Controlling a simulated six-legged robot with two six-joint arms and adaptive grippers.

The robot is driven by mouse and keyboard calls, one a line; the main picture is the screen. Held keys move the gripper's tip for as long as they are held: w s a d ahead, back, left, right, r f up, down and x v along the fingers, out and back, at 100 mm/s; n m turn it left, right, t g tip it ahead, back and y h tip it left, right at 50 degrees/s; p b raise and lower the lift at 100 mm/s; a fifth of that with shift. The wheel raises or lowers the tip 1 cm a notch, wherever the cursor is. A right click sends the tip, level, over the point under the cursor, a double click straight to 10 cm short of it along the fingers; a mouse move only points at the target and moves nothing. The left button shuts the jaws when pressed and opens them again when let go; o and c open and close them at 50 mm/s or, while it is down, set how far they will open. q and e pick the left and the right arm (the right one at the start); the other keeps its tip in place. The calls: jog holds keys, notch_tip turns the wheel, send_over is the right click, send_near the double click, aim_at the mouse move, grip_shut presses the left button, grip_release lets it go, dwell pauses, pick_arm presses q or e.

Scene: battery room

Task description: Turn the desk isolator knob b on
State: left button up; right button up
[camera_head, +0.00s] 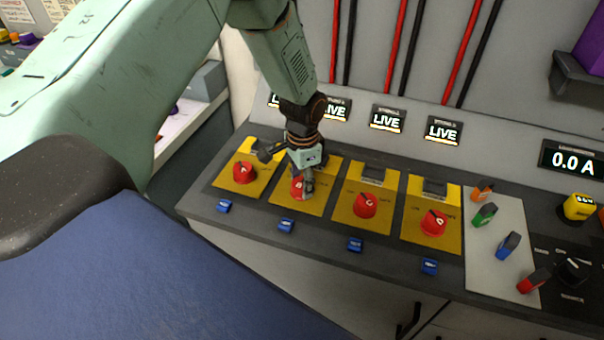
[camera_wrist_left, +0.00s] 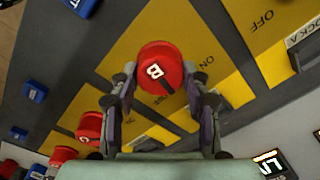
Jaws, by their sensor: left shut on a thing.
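The red isolator knob B (camera_head: 297,187) sits on the second yellow plate from the left on the desk. In the left wrist view knob B (camera_wrist_left: 160,70) shows a white letter B and a dark pointer stripe that points toward the lower right. My left gripper (camera_head: 303,180) is over knob B from above, its fingers on either side of it. In the left wrist view the left gripper (camera_wrist_left: 160,88) is shut on the knob. The fingers hide part of the knob in the head view. My right gripper is not in view.
Knob A (camera_head: 243,172) is close on the left, and knobs C (camera_head: 365,205) and D (camera_head: 433,223) are on the right. Blue tags (camera_head: 286,226) line the front edge. Colored handles (camera_head: 484,214) stand on a pale panel. LIVE displays (camera_head: 387,119) are behind.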

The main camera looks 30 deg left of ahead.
pick_arm(q)
jog(key=n+p, duration=0.1)
jog(key=n, duration=0.1)
jog(key=n+p, duration=0.1)
jog(key=n, duration=0.2)
jog(key=shift+s+n+p, duration=0.25)
jog(key=shift+n+p, duration=0.05)
jog(key=shift+p, duration=0.1)
jog(key=n+p, duration=0.2)
jog(key=n, duration=0.3)
jog(key=shift+f, duration=0.2)
jog(key=shift+s+n+g, duration=0.1)
jog(key=shift+n+g, duration=0.2)
jog(key=o, duration=1.2)
jog(key=shift+w+r, duration=0.1)
jog(key=shift+w, duration=0.15)
jog(key=shift+c, duration=0.2)
jog(key=shift+r, duration=0.1)
notch_tip(320, 180, up, 12)
jog(key=shift+w+d, duration=0.15)
jog(key=shift+d, duration=0.05)
